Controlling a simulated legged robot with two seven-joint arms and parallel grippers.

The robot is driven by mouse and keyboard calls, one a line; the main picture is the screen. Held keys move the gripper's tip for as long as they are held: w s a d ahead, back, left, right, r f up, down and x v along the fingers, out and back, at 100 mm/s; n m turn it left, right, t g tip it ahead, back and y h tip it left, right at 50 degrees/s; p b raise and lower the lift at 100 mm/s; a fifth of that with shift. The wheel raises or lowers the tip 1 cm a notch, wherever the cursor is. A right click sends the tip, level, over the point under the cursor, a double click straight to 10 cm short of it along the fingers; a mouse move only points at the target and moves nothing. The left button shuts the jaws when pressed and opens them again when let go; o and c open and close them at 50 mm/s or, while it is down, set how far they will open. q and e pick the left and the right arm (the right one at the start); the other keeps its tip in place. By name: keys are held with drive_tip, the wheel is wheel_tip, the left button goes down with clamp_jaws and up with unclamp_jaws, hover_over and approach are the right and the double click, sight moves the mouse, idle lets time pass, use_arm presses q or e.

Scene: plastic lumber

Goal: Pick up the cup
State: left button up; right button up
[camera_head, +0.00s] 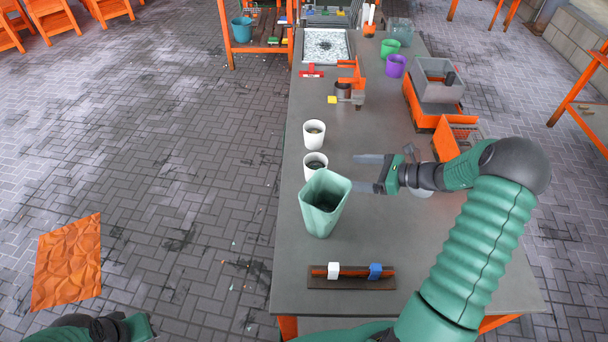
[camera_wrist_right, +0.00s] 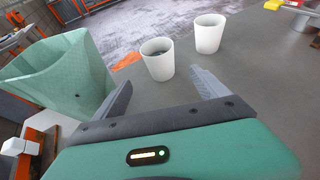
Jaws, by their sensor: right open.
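Two white cups stand upright on the grey table. The nearer cup (camera_head: 316,166) is just behind the tall green container (camera_head: 322,208), and the farther cup (camera_head: 314,134) is beyond it. My right gripper (camera_head: 356,172) is open and empty, to the right of the nearer cup, with its fingers pointing left. In the right wrist view the nearer cup (camera_wrist_right: 158,62) shows ahead between the fingers (camera_wrist_right: 158,84), apart from them. The farther cup (camera_wrist_right: 209,35) is to its right. Part of my left gripper (camera_head: 138,327) shows at the bottom left; its fingers cannot be made out.
The green container (camera_wrist_right: 62,78) stands close to the left finger in the wrist view. A dark rack (camera_head: 350,282) with a white and a blue piece lies at the table's front. Grey and orange bins (camera_head: 437,85) line the right side. Purple (camera_head: 395,66) and green (camera_head: 389,48) cups stand farther back.

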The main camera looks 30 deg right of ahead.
sight(307, 170)
drive_tip(key=x, duration=1.1)
drive_tip(key=shift+w+d+f, duration=0.15)
drive_tip(key=shift+w+f, duration=0.2)
drive_tip(key=shift+f, duration=0.05)
drive_tip(key=shift+w+a, duration=0.2)
drive_tip(key=shift+a, duration=0.15)
drive_tip(key=x, duration=0.2)
drive_tip(key=p+x, duration=0.1)
drive_tip(key=x, duration=0.1)
drive_tip(key=shift+s+a, duration=0.2)
drive_tip(key=shift+a, duration=0.05)
drive_tip(key=shift+w+f, duration=0.3)
drive_tip(key=shift+w, duration=0.05)
drive_tip(key=shift+d, duration=0.1)
drive_tip(key=c, duration=1.5)
drive_tip(key=shift+r, duration=0.1)
drive_tip(key=shift+c, duration=0.2)
